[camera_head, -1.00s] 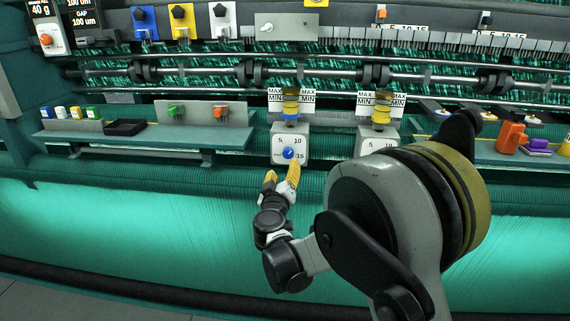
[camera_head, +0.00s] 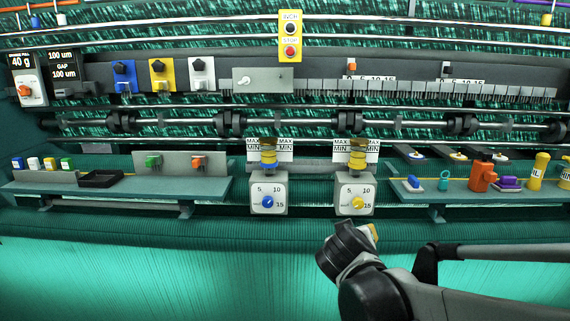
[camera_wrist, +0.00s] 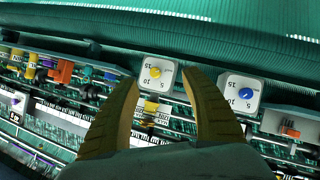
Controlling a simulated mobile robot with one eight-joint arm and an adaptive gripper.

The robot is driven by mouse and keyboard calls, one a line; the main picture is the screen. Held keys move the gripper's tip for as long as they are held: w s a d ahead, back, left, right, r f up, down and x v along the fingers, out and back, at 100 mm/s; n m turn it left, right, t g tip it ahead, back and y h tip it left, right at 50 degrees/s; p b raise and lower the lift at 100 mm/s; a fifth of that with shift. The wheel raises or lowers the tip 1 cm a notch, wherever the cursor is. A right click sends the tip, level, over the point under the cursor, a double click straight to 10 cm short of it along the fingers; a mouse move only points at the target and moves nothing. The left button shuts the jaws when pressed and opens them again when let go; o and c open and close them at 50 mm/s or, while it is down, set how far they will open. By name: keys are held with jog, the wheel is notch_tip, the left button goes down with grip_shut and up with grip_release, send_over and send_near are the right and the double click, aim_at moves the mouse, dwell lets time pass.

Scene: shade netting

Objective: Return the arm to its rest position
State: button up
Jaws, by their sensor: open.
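My gripper (camera_wrist: 158,95) is open and empty in the wrist view, its two yellow fingers spread apart. In the wrist view, the dial box with the yellow knob (camera_wrist: 155,72) shows between the fingers and the one with the blue knob (camera_wrist: 242,93) beside the right finger; that picture is upside down. In the head view, my wrist and forearm reach in from the lower right, below the yellow-knob dial box (camera_head: 355,195). Only a bit of a yellow finger (camera_head: 373,232) shows there. The blue-knob dial box (camera_head: 268,194) is to its left. My gripper appears apart from both boxes.
A left shelf (camera_head: 120,192) holds small colored pieces, a black tray (camera_head: 101,179) and a panel with green and orange knobs. A right shelf (camera_head: 455,196) holds an orange tool (camera_head: 483,176) and yellow bottles. Green netting (camera_head: 150,275) spreads along the front below the shelves.

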jog(key=s+d+f+g+y, duration=0.1)
jog(key=s+f+g+y, duration=0.1)
jog(key=s, duration=1)
jog(key=s+d+f+m+g+y, duration=0.1)
jog(key=s+f, duration=0.4)
jog(key=s, duration=0.7)
jog(key=shift+s+d+m+g+y, duration=0.3)
jog(key=shift+d+g+y, duration=0.2)
jog(key=shift+g, duration=0.4)
jog(key=shift+w+a+r, duration=0.1)
jog(key=shift+w, duration=0.05)
